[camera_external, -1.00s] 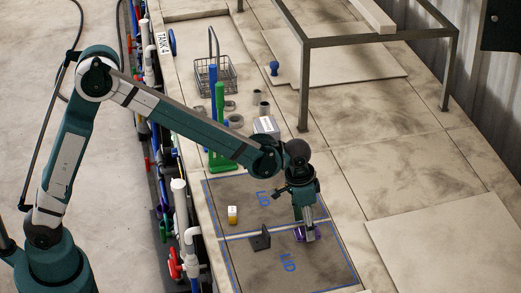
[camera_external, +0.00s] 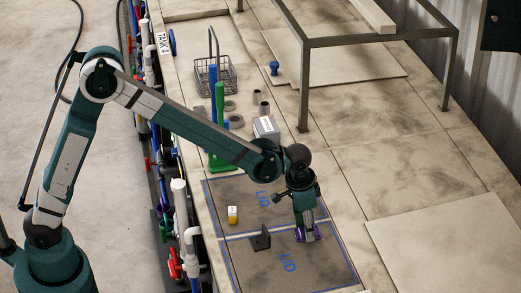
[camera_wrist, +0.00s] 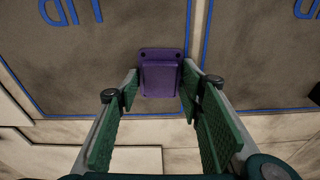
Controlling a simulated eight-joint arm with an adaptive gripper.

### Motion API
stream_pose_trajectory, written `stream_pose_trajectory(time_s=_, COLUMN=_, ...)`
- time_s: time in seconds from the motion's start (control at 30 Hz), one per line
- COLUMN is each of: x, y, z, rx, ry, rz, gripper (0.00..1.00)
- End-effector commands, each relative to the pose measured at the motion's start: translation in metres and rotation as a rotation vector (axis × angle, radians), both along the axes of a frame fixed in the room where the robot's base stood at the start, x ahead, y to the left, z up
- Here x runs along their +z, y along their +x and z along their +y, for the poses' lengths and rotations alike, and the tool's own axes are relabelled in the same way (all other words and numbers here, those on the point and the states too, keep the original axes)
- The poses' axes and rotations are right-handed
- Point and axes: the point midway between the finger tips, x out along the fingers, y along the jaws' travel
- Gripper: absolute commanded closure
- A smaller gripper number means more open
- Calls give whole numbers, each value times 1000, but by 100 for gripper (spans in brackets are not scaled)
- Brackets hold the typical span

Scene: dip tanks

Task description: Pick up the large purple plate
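The large purple plate (camera_wrist: 162,75) lies on the dark grey lid in the wrist view, flat-looking, with two small holes along its upper edge. My gripper (camera_wrist: 160,88) is open, with a green-padded finger on each side of the plate's lower part. I see a gap between the left fingertip and the plate; the right fingertip looks very close to its edge, and I cannot tell whether it touches. In the external view, the purple plate (camera_external: 312,238) shows only partly at the lid, under my gripper (camera_external: 307,232), which points down and hides the rest.
A black bracket (camera_external: 260,239) and a yellow-and-white block (camera_external: 233,215) sit to the left on the lids. A grey box (camera_external: 266,127), green stand (camera_external: 220,130) and wire basket (camera_external: 215,76) stand farther back. A metal frame (camera_external: 304,85) rises behind.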

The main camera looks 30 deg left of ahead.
Motion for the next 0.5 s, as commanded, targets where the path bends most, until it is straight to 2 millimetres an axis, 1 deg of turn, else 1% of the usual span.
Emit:
stream_pose_trajectory(time_s=0.07, x=0, y=0, z=0, rx=0, ry=0, rz=0, gripper=77)
stream_pose_trajectory(time_s=0.37, x=1, y=0, z=0, rx=0, ry=0, rz=0, gripper=77)
stream_pose_trajectory(time_s=0.5, x=6, y=0, z=0, rx=0, ry=0, rz=0, gripper=77)
